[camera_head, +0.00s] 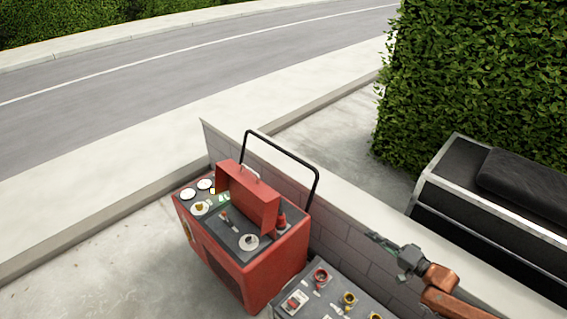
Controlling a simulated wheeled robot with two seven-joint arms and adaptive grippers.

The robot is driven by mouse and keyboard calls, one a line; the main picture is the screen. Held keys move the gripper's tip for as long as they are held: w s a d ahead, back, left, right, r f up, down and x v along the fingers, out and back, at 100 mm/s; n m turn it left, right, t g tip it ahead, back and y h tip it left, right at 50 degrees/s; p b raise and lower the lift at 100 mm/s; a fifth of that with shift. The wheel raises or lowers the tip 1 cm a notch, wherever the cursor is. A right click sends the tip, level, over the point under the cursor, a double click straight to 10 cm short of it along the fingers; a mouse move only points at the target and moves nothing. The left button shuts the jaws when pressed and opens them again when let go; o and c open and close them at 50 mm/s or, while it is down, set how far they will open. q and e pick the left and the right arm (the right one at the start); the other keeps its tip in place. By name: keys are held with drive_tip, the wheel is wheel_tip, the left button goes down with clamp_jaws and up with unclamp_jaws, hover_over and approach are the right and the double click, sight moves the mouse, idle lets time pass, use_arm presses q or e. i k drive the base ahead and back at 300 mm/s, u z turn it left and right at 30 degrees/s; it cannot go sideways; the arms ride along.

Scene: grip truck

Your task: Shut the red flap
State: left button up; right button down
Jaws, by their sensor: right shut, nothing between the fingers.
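The red flap (248,199) stands raised on top of a red cart (272,273), with a light handle (251,171) on its upper edge. It is open, and the dark top of the cart shows in front of it. My right gripper (382,241) is shut and empty. It is to the right of the flap, apart from it, over the low block wall. My left gripper is not in view.
A black push bar (284,150) rises behind the flap. A low wall (345,235), a black case (490,220) and a hedge (475,80) bound the right side.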

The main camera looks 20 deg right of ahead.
sight(264, 200)
drive_tip(key=i, duration=1.1)
drive_tip(key=u, duration=0.55)
